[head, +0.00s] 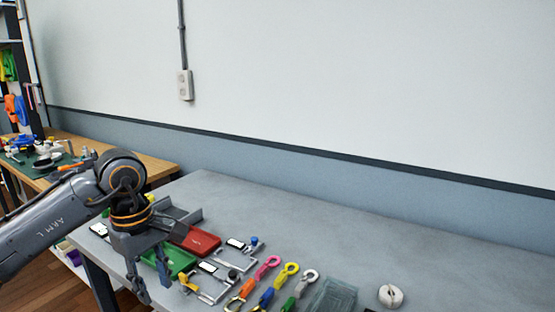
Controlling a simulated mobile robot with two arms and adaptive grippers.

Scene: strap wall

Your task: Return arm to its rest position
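My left gripper (154,288) hangs fingers-down from my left arm, which comes in from the left. It is over the left end of the grey table (330,225). Its two fingers are spread apart, and I see nothing between them. A green tray (181,262) and a red case (203,241) lie just beside and behind it, partly covered by it. My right gripper is not in view.
Several hooks with coloured loops, pink (267,266) and yellow (287,272) among them, lie near the front edge. A clear box (333,297) and a white round item (390,295) stand further right. The table's back is clear. A wooden bench (155,167) stands at left.

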